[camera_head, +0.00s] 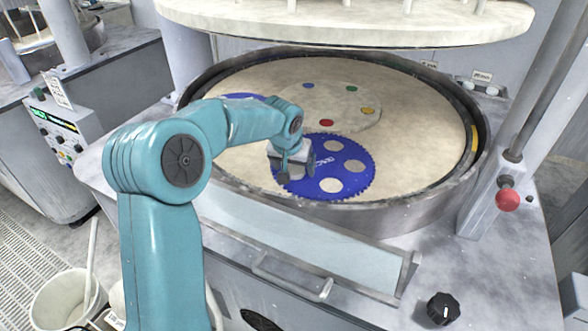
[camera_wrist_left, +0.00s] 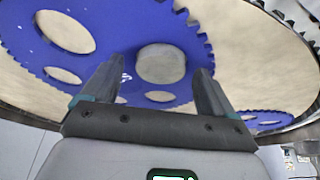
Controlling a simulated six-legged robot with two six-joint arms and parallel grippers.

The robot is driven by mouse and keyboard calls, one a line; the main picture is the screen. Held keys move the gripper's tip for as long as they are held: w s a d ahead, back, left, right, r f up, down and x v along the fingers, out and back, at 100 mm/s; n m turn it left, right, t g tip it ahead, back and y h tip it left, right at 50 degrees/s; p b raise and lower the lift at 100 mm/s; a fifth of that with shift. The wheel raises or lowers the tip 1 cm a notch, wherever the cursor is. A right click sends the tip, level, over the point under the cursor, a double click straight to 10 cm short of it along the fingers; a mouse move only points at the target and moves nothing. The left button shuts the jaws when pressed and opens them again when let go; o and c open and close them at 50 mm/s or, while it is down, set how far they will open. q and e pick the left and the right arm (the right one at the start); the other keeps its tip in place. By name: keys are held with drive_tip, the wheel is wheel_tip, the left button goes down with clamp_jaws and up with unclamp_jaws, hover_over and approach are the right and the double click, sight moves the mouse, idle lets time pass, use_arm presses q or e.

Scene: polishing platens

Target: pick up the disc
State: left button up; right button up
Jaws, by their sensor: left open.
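In the left wrist view, a round greyish disc (camera_wrist_left: 160,63) lies in a hole of the blue toothed carrier (camera_wrist_left: 108,30). It looks greyer than the cream seen through the other holes. My left gripper (camera_wrist_left: 162,72) is open, its two fingers on either side of the disc in that view; I cannot tell how high the tips are above it. In the head view my left gripper (camera_head: 296,172) is over the left part of the blue carrier (camera_head: 345,182) and hides what lies beneath. My right gripper is not in view.
The carrier rests on a cream platen (camera_head: 420,140) inside a raised dark rim (camera_head: 470,165). A round centre plate (camera_head: 335,105) bears small coloured spots. An upper platen (camera_head: 350,22) hangs above the back. A red knob (camera_head: 508,200) stands at the right.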

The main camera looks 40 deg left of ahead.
use_arm(q)
drive_tip(key=shift+s+d+f, duration=0.1)
drive_tip(key=shift+s+f, duration=0.05)
drive_tip(key=shift+f, duration=0.25)
drive_tip(key=c, duration=1.2)
